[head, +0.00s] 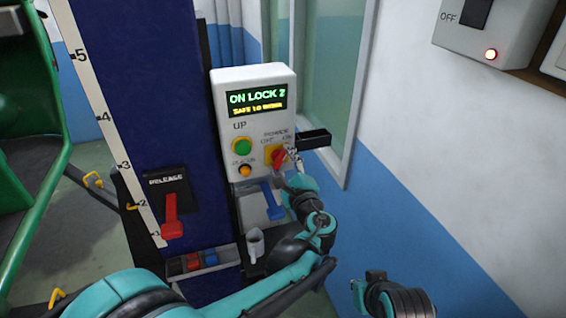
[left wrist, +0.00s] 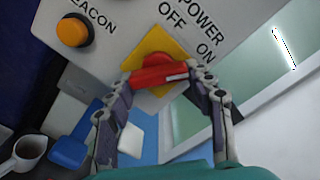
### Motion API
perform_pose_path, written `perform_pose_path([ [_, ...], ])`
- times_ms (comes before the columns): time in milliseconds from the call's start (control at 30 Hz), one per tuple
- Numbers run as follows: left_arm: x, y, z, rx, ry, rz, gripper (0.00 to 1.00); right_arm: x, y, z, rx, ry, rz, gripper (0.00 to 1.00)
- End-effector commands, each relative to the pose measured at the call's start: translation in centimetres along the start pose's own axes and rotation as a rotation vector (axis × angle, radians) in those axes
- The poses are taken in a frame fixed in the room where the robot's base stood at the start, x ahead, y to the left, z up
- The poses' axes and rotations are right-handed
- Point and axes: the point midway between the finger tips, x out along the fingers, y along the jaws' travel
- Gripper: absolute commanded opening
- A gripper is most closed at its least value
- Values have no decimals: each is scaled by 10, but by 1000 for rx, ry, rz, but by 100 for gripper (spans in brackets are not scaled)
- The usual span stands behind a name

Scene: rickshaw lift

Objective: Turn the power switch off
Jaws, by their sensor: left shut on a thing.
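The power switch is a red turning handle (left wrist: 165,75) on a yellow plate (left wrist: 152,60), with OFF and ON printed above it. It sits on the white control box (head: 228,168), where the red handle (head: 276,160) shows at the lower right. In the left wrist view the handle lies slantwise, one end toward the ON mark. My left gripper (left wrist: 163,80) is shut on the handle, one finger at each end. In the head view the left gripper (head: 286,162) partly covers the handle. My right gripper's fingers do not show.
The box has a green UP button (head: 242,146), an orange beacon button (head: 245,170) and a lit display (head: 257,103) reading ON LOCK 2. A red release lever (head: 171,215) is on the blue column at left. A mug (head: 256,244) stands below the box. A window is behind.

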Motion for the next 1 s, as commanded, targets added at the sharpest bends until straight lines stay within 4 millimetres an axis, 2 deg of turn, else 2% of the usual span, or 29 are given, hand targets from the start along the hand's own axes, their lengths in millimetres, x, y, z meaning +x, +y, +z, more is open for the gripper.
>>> perform_pose_path([
  [1000, 0, -6, 3, -917, -1, 1, 24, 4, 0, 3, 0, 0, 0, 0],
])
